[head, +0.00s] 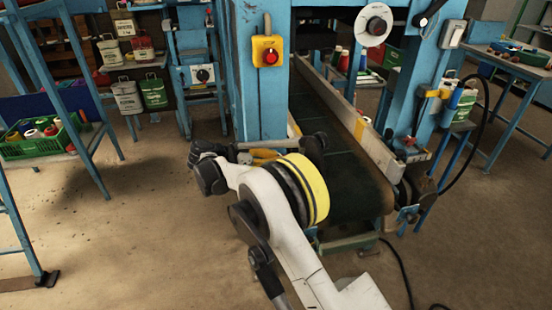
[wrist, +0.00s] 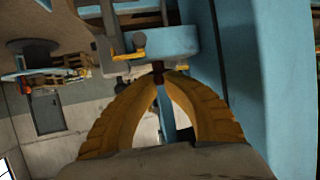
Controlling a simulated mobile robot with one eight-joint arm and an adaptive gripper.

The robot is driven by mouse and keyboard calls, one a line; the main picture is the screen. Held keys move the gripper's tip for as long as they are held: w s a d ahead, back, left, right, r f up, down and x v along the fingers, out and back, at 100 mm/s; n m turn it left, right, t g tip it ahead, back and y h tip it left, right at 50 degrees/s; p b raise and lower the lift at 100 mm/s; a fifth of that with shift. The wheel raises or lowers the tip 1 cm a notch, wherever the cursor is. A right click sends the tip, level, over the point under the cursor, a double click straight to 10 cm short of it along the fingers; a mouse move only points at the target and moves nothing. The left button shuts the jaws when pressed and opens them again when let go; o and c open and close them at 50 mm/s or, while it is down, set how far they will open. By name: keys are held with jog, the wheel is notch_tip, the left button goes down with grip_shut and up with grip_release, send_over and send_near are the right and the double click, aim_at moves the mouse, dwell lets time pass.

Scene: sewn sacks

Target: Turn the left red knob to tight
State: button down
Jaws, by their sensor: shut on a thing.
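My gripper (wrist: 158,72) is in the wrist view, its two yellow fingers closed together at the tips on a small dark red knob (wrist: 158,79). The knob sits against a light blue machine part just beyond the tips. Its marking and turn angle cannot be read. In the head view only a bit of a yellow finger of my gripper (head: 263,153) shows, behind my arm's wrist at the near left end of the conveyor. The left knob is hidden there. A small red part (head: 409,141) shows on the conveyor's right side.
The conveyor belt (head: 335,150) runs back between blue posts. A yellow box with a red button (head: 268,52) is on the left post (head: 258,105). A black cable loops at the right. The floor (head: 130,210) at left is clear, beside a rack with a green crate (head: 50,147).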

jog(key=shift+w+d+f+m+g+h, duration=0.1)
jog(key=shift+m+g+h, duration=0.1)
jog(key=shift+m+g, duration=0.3)
jog(key=shift+w+a+f+m+g+h, duration=0.1)
jog(key=shift+m+g+h, duration=0.1)
jog(key=shift+m+g, duration=0.3)
jog(key=shift+w+d+f+m+g+h, duration=0.1)
jog(key=shift+m+g+h, duration=0.1)
jog(key=shift+m+g, duration=0.25)
jog(key=shift+g, duration=0.35)
jog(key=c, duration=1.2)
grip_release()
jog(key=shift+d, duration=0.1)
jog(key=shift+o, duration=0.6)
jog(key=shift+w, duration=0.1)
jog(key=shift+r, duration=0.1)
jog(key=shift+r, duration=0.35)
notch_tip(320, 180, up, 9)
jog(key=shift+r, duration=0.15)
